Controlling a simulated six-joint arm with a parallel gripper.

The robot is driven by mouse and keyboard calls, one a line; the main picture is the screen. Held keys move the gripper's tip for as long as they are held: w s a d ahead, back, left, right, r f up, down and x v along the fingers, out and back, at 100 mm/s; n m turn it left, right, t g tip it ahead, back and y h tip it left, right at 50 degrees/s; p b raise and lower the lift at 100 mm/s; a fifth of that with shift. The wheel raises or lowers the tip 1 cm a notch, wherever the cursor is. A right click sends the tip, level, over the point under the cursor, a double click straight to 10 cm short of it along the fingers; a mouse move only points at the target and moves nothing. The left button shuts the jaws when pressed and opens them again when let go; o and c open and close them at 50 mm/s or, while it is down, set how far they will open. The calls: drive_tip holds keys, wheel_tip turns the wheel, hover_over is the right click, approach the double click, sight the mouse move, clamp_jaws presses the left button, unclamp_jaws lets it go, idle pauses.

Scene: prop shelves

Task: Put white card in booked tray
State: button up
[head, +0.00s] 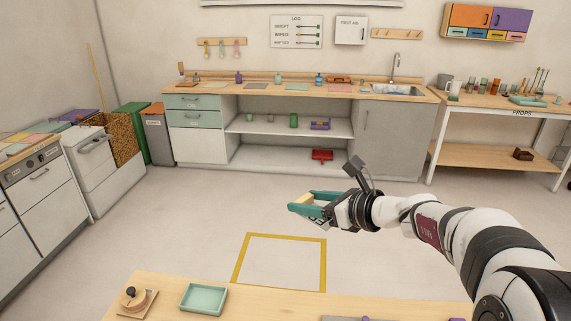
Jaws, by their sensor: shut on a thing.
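My gripper (297,204), with teal fingers, is held out over the open floor in the middle of the head view. It is shut on a small pale cream thing (304,200), mostly hidden between the fingers. I cannot tell if this is the white card. A pale green tray (220,297) lies on the near wooden table, lower left of my gripper, and looks empty. No label on it can be read, so I cannot tell if it is the booked tray.
A round wooden thing with a black knob (131,294) stands left of the tray on the near table (166,281). A yellow square (237,262) marks the floor. The far counter (215,89) holds several small things. A props table (507,111) stands at right.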

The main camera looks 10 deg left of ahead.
drive_tip(key=w+a+f+n+g+y, duration=0.25)
drive_tip(key=a+f+n+g, duration=0.35)
drive_tip(key=a+f, duration=0.75)
drive_tip(key=n+g, duration=0.2)
drive_tip(key=g, duration=0.1)
hover_over(198, 299)
drive_tip(key=shift+y, duration=0.25)
wheel_tip(198, 299, down, 14)
drive_tip(key=shift+r, duration=0.15)
wheel_tip(198, 299, down, 4)
drive_tip(key=shift+a, duration=0.1)
